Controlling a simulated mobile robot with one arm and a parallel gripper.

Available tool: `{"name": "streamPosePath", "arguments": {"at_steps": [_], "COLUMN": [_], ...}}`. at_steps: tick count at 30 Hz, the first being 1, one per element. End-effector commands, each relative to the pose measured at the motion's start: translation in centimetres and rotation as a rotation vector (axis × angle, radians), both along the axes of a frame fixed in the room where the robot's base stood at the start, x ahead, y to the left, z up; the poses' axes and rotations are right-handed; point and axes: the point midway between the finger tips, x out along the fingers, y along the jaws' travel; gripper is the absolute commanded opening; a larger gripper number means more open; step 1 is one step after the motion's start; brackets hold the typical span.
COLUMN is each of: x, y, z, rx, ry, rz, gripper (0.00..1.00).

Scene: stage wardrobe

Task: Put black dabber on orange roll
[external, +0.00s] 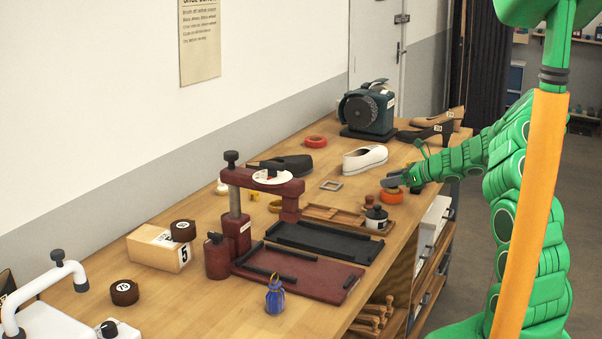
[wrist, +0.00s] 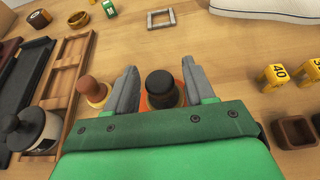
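The black dabber (wrist: 160,84) stands upright between my fingers in the wrist view, over the orange roll (wrist: 181,98), apparently resting on it. The orange roll also shows in the external view (external: 391,197), on the bench near its right edge. My gripper (wrist: 161,86) is open, with a finger on each side of the dabber and small gaps showing. In the external view my gripper (external: 394,181) is low, just above the roll; the dabber is hidden there. The roll's lower part is hidden by my gripper in the wrist view.
A brown dabber (wrist: 93,89) stands close beside my left finger. A wooden tray (wrist: 67,75) and a black-lidded jar (wrist: 28,127) lie further left. Yellow numbered tags (wrist: 272,77) and a small brown box (wrist: 294,131) are at right. A white shoe (external: 364,158) lies behind.

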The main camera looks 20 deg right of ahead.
Motion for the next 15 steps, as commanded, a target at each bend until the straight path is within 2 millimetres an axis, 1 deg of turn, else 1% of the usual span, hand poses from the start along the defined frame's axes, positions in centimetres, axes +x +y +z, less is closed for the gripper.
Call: {"name": "streamPosePath", "arguments": {"at_steps": [6, 8, 15], "x": [0.0, -0.2, -1.9], "y": [0.0, -0.3, -1.9], "z": [0.4, 0.5, 1.5], "rx": [-0.001, 0.000, 0.001], "ry": [-0.001, -0.001, -0.001], "rz": [0.000, -0.001, 0.000], "gripper": [0.53, 0.53, 0.53]}}
